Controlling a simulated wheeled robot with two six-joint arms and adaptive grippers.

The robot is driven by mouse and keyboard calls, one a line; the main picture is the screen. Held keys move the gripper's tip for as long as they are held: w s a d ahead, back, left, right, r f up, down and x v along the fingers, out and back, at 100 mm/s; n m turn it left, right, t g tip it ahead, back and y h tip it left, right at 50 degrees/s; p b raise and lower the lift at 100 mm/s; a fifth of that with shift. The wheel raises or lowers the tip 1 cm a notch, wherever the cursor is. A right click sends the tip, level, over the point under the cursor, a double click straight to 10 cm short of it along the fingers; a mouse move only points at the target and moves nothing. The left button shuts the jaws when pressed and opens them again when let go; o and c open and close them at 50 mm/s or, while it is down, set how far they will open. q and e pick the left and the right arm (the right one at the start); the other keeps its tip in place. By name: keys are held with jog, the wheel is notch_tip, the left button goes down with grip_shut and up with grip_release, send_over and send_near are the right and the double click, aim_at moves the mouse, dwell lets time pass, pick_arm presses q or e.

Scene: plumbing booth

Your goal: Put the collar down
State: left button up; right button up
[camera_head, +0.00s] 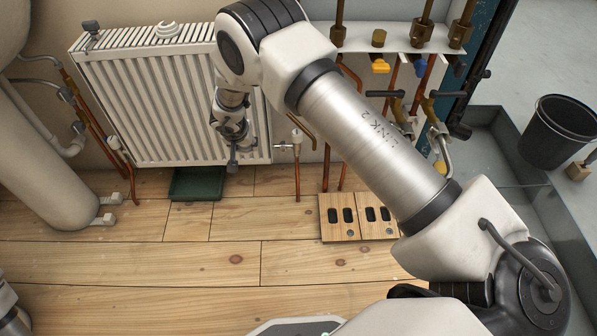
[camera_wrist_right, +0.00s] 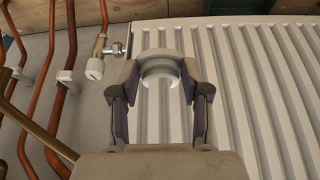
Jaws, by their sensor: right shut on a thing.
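In the right wrist view a white round collar (camera_wrist_right: 160,66) sits between the fingertips of my right gripper (camera_wrist_right: 159,78), which is shut on it. The white ribbed radiator (camera_wrist_right: 240,60) lies behind it. In the head view my right gripper (camera_head: 232,150) points down in front of the right part of the radiator (camera_head: 150,110); the collar cannot be made out there. Another white ring-shaped piece (camera_head: 167,30) rests on top of the radiator. My left gripper is not in view.
A green tray (camera_head: 197,184) lies on the wooden floor under the radiator. A valve (camera_head: 296,138) and copper pipes stand right of it. A wooden board with dark slots (camera_head: 358,217) lies on the floor. A black bucket (camera_head: 560,130) is at far right. The front floor is clear.

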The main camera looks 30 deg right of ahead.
jog(key=s+a+f+n, duration=0.1)
jog(key=s+f, duration=0.2)
jog(key=f, duration=0.5)
jog(key=s+a+f+n, duration=0.1)
jog(key=s+a+f, duration=0.1)
jog(key=f, duration=0.6)
jog(key=shift+s+a+y, duration=0.3)
jog(key=shift+s, duration=0.4)
jog(key=s+f, duration=1.2)
jog(key=shift+s+a, duration=0.15)
jog(key=shift+a, duration=0.25)
jog(key=b, duration=0.6)
send_over(299, 220)
jog(key=s+a, duration=0.1)
jog(key=s, duration=0.1)
jog(key=shift+a+f, duration=0.2)
jog(key=shift+f, duration=0.7)
jog(key=shift+w+d+f+b, duration=0.15)
jog(key=shift+w+d+b, duration=0.15)
jog(key=shift+d, duration=0.25)
jog(key=f+b, duration=0.2)
jog(key=f, duration=0.1)
jog(key=shift+s+a+f, duration=0.1)
jog(key=shift+a+f, duration=0.1)
jog(key=shift+f, duration=0.05)
jog(key=shift+r, duration=0.25)
jog(key=shift+c, duration=0.4)
jog(key=shift+f, duration=0.2)
jog(key=o, duration=1)
jog(key=shift+o, duration=0.2)
